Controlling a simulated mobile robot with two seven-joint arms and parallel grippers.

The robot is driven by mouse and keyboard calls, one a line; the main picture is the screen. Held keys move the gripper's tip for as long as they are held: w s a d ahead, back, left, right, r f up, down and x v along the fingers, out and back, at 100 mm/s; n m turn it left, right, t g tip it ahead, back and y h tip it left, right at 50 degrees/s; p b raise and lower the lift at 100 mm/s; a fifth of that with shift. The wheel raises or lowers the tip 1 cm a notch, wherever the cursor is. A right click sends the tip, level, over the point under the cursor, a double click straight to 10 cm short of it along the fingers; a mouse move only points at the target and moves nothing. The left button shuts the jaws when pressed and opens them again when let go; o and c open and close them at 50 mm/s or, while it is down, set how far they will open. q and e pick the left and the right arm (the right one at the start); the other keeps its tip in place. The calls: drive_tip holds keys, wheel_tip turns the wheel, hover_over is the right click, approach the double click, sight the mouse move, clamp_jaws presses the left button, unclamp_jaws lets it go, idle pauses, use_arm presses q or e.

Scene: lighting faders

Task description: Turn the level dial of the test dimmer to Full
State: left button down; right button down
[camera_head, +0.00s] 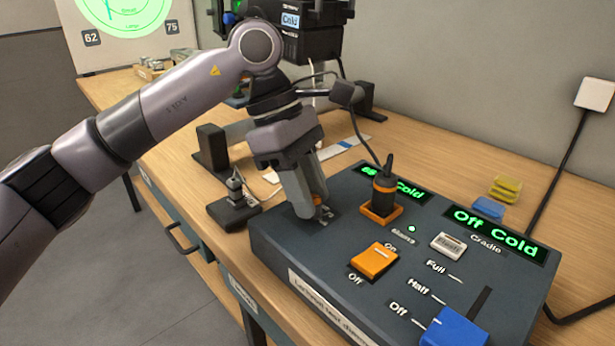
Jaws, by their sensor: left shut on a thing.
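The test dimmer (290,235) is a dark box at the table's front edge with a partly cut-off label on its front. My left gripper (320,214) points down at the left part of its top face and is shut on the level dial, which its fingers mostly hide. A small orange bit shows between the fingers. The marks around the dial are hidden, so its setting cannot be read. A green display (396,186) behind reads "Cold", its first word partly hidden by a cable. My right gripper is not in view.
An orange On/Off rocker (374,260) and a blue fader knob (455,328) near Off are on the box. Another display (495,233) reads "Off Cold". A dark device (235,207) stands close left.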

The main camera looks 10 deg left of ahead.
use_arm(q)
drive_tip(key=m+g+p, duration=0.1)
drive_tip(key=m, duration=0.1)
drive_tip(key=m+g+y+p, duration=0.1)
drive_tip(key=m, duration=0.2)
drive_tip(key=shift+w+d+r+m, duration=0.1)
drive_tip(key=shift+w+m, duration=0.05)
drive_tip(key=shift+m, duration=0.15)
drive_tip(key=m+y+p, duration=0.1)
drive_tip(key=m, duration=0.2)
drive_tip(key=shift+g, duration=0.3)
drive_tip(key=shift+d+m+g+y+p, duration=0.1)
drive_tip(key=shift+m+g+y+p, duration=0.35)
drive_tip(key=shift+m, duration=0.75)
drive_tip(key=shift+m+y+p, duration=0.35)
drive_tip(key=shift+m, duration=0.35)
drive_tip(key=c, duration=0.8)
unclamp_jaws()
drive_tip(key=shift+c, duration=0.2)
